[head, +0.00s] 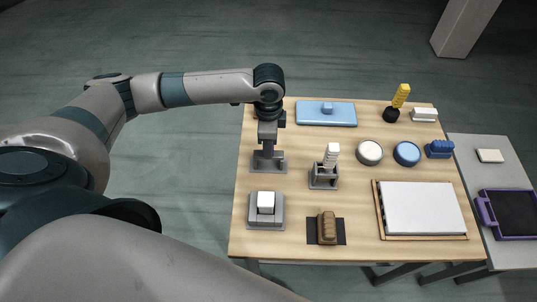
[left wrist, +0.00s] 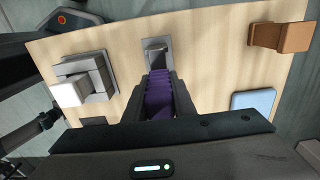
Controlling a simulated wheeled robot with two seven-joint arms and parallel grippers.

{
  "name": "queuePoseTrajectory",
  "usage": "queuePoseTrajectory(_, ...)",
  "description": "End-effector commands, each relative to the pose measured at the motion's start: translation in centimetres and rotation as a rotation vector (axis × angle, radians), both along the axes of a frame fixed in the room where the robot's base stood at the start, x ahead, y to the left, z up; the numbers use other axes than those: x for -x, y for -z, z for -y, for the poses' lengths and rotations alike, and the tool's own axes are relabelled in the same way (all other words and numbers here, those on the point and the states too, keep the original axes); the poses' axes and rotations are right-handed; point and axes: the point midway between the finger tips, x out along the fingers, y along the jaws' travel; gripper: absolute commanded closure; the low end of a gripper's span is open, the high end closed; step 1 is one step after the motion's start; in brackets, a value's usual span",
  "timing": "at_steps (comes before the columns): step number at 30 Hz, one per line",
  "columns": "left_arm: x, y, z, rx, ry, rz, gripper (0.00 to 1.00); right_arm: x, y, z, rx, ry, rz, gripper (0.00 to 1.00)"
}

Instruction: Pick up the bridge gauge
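A purple ribbed piece (left wrist: 160,97), which looks like the grip of the bridge gauge, fills the gap between the fingers of my left gripper (left wrist: 161,85) in the left wrist view. The fingers appear pressed on both its sides. In the head view my left gripper (head: 268,140) points down over a grey stand (head: 269,162) at the table's left side and hides the purple piece. Part of a grey base (left wrist: 155,48) shows just past the fingertips in the left wrist view. Whether the piece still touches the stand is hidden. My right gripper is out of view.
A grey block with a white cube (head: 266,203) is in front of the stand. A grey holder with a white ribbed piece (head: 324,175) is to its right. A blue tray (head: 326,113) lies behind. A brown bracket (left wrist: 280,37) shows in the left wrist view.

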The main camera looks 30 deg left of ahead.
Motion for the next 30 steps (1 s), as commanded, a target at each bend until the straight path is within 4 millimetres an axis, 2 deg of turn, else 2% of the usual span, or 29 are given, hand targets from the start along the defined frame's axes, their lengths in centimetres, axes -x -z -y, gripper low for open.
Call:
queuePoseTrajectory(13, -0.1, -0.7, 0.0, 0.002, 0.000, 0.002, 1.00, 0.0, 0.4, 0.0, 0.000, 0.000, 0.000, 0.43)
queuePoseTrajectory(17, -0.1, -1.9, 0.1, 0.002, 0.001, 0.004, 1.00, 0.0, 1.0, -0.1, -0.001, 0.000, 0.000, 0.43)
queuePoseTrajectory(21, -0.2, -4.1, 0.1, 0.002, 0.001, 0.005, 1.00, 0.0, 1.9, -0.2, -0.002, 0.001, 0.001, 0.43)
queuePoseTrajectory(30, -3.3, -7.4, 5.2, 0.004, 0.002, 0.004, 1.00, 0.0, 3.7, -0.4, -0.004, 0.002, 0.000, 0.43)
